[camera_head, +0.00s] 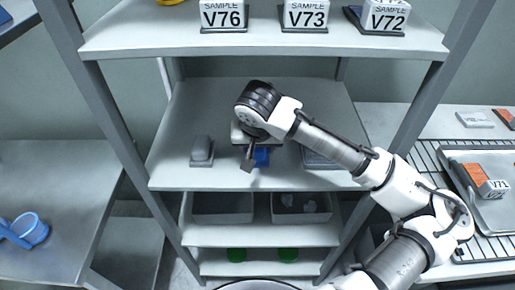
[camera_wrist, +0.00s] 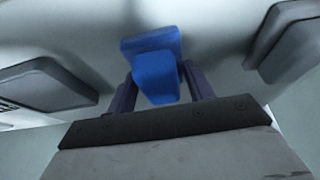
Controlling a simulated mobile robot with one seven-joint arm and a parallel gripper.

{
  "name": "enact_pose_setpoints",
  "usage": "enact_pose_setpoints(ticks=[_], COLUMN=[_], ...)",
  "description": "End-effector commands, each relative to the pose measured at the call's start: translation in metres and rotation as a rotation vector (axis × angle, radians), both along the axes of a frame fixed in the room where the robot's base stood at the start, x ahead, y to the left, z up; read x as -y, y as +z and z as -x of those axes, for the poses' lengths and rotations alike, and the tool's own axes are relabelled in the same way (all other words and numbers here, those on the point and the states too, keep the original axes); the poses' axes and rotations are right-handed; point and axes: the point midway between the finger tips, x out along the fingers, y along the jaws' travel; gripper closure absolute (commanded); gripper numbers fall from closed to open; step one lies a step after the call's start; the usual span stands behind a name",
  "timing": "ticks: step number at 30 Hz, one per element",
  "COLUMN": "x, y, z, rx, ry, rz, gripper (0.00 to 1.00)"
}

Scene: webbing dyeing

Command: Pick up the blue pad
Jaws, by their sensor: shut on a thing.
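The blue pad (camera_head: 262,156) is at the middle shelf of the rack in the head view, partly hidden behind my gripper (camera_head: 252,158). In the wrist view the blue pad (camera_wrist: 155,70) sits between the two dark fingers of my gripper (camera_wrist: 158,88). It has a wider flat part and a narrower block toward the palm. The fingers are shut on the narrower block from both sides. I cannot tell whether the pad touches the shelf.
On the middle shelf (camera_head: 190,120), a grey block (camera_head: 202,151) stands left of the pad and a grey tray-like piece (camera_head: 318,160) lies right. The upper shelf (camera_head: 260,42) carries sample blocks V76, V73 and V72 above my arm. Grey rack posts (camera_head: 105,120) flank the shelves.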

Motion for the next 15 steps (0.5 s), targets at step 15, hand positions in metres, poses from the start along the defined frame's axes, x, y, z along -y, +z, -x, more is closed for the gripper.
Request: enact_pose_setpoints(ticks=[15], x=[-0.001], y=[0.03], z=[-0.001], rx=[0.003], ry=[0.0], rz=[-0.001], gripper=[0.71])
